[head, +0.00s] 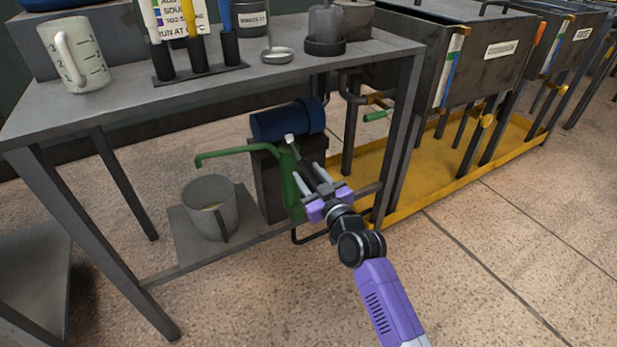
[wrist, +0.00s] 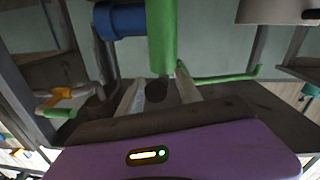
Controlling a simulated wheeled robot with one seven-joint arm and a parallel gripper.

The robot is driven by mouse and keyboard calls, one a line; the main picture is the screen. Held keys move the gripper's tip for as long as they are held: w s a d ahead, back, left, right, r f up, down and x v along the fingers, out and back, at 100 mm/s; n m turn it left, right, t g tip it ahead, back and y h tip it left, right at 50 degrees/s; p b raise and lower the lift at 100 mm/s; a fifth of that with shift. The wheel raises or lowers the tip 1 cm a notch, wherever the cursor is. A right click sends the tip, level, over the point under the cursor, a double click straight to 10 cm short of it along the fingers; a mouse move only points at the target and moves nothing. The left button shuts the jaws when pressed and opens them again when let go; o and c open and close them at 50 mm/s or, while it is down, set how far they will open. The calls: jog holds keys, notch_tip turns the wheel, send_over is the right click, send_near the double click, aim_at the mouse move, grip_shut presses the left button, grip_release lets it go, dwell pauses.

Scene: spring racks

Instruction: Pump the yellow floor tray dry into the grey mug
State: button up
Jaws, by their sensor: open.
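The grey mug (head: 212,208) stands upright under the bench, with a little yellowish liquid inside. The green pump (head: 291,182) stands to its right; its spout (head: 235,150) reaches left and ends above the mug. My gripper (head: 312,174) is open at the pump's right side. In the wrist view my fingers (wrist: 158,90) stand apart, with a dark round end between them and the green pump body (wrist: 161,40) beyond. Whether they touch it I cannot tell. The yellow floor tray (head: 400,208) lies under the vats at right; I cannot make out liquid in it.
The grey bench (head: 130,105) stands over the pump and mug, its legs close to my arm. A blue cylinder (head: 288,120) lies on a dark block behind the pump. A measuring jug (head: 74,55) stands on the bench top. The floor at front right is clear.

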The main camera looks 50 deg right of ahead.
jog(key=shift+w+d, duration=0.1)
jog(key=shift+w, duration=0.1)
grip_shut()
dwell(1.4)
